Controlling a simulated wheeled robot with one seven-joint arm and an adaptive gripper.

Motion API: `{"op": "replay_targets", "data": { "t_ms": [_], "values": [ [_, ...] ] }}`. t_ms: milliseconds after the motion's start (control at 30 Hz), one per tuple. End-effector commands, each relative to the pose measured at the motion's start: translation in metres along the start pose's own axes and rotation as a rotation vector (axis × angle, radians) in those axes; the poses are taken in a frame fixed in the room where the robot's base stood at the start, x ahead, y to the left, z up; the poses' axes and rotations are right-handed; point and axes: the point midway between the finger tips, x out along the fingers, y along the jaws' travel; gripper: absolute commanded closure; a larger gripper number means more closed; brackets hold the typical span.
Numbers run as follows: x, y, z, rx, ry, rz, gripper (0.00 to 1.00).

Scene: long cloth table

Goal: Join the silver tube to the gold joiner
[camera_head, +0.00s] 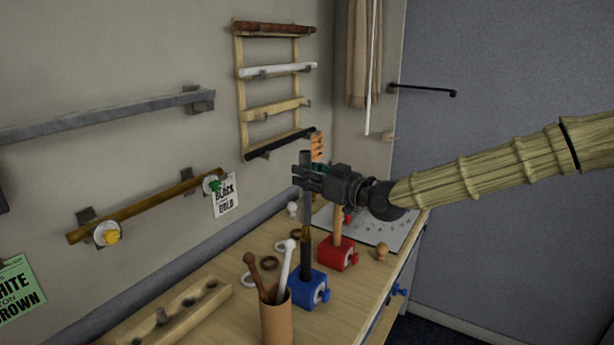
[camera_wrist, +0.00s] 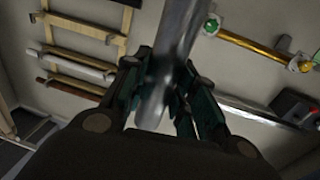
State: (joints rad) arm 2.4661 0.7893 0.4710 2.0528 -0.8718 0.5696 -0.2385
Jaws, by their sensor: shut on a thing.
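My gripper (camera_head: 304,178) is shut on the silver tube (camera_head: 306,207) and holds it upright above the blue clamp block (camera_head: 308,287). In the wrist view the silver tube (camera_wrist: 168,62) runs between the two fingers (camera_wrist: 165,95). The small gold joiner (camera_head: 306,237) sits on top of a black rod (camera_head: 306,263) standing in the blue block. The tube's lower end is in line with the joiner and looks at or very near its top. I cannot tell whether it is inside.
A red clamp block (camera_head: 337,253) with a wooden rod stands just behind. A brown cup (camera_head: 276,322) with white and brown sticks is in front. Several rings lie to the left, beside a wooden holed rack (camera_head: 175,315). Rods hang on a wall rack (camera_head: 241,95).

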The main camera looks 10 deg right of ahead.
Motion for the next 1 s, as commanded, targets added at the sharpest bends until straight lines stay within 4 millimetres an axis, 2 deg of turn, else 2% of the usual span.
{"op": "replay_targets", "data": {
  "t_ms": [1000],
  "values": [
    [0.0,0.0,0.014,0.0,0.001,0.0,0.99]
  ]
}}
